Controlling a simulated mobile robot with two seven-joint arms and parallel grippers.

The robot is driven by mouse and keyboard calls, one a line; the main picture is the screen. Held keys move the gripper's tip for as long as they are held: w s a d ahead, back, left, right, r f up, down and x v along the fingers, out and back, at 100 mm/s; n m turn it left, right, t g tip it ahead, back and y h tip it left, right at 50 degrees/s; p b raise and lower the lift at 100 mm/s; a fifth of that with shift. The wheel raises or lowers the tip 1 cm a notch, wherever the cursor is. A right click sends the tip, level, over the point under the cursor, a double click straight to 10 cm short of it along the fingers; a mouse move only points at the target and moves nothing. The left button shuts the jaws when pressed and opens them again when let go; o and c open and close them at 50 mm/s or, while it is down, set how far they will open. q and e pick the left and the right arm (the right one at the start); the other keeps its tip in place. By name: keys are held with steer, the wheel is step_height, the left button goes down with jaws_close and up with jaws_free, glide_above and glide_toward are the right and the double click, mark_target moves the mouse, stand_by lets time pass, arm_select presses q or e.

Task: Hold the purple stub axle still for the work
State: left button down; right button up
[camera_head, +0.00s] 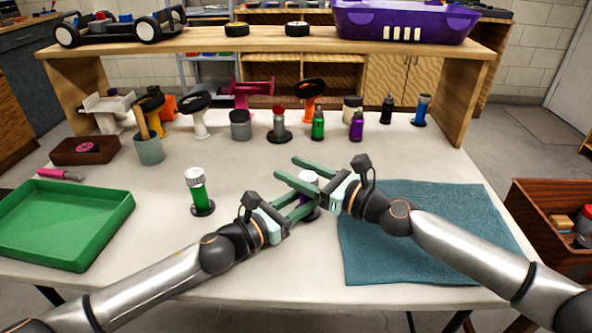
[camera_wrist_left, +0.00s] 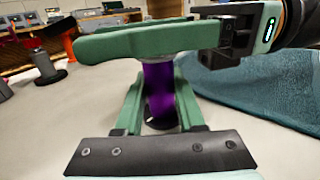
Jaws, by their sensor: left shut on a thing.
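The purple stub axle (camera_head: 305,200) stands upright near the table's front middle, mostly hidden by my grippers. Its purple shaft (camera_wrist_left: 160,90) shows clearly in the left wrist view, on a dark base. My left gripper (camera_head: 305,206) is shut on it, one finger on each side. My right gripper (camera_head: 284,166) comes in from the right above my left one. Its fingers are apart, with the pale top of the axle showing between them. One right finger crosses over the shaft in the left wrist view; whether it touches the top cannot be told.
A green part with a white top (camera_head: 198,190) stands on a dark base to the left. A green tray (camera_head: 118,222) lies at the left edge and a blue cloth (camera_head: 430,245) lies at right. Several parts on stands line the back, below a wooden shelf (camera_head: 270,40).

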jaws_close()
steer(key=shift+a+r+m+t+h, duration=0.15)
steer(key=shift+m+t+h, duration=0.15)
steer(key=shift+t, duration=0.1)
steer(key=m+t+h, duration=0.3)
steer(key=t+h, duration=0.1)
steer(key=shift+w+d+m, duration=0.25)
steer(key=shift+d+m, duration=0.05)
steer(key=shift+m, duration=0.1)
steer(key=m+t+h, duration=0.1)
steer(key=h, duration=0.1)
steer(key=d+m+t+h, duration=0.1)
steer(key=m+h, duration=0.1)
steer(key=h, duration=0.1)
steer(key=m+t+h, duration=0.1)
steer(key=m+h, duration=0.1)
steer(key=shift+w+d+h, duration=0.2)
steer(key=shift+w+h, duration=0.1)
steer(key=shift+d, duration=0.1)
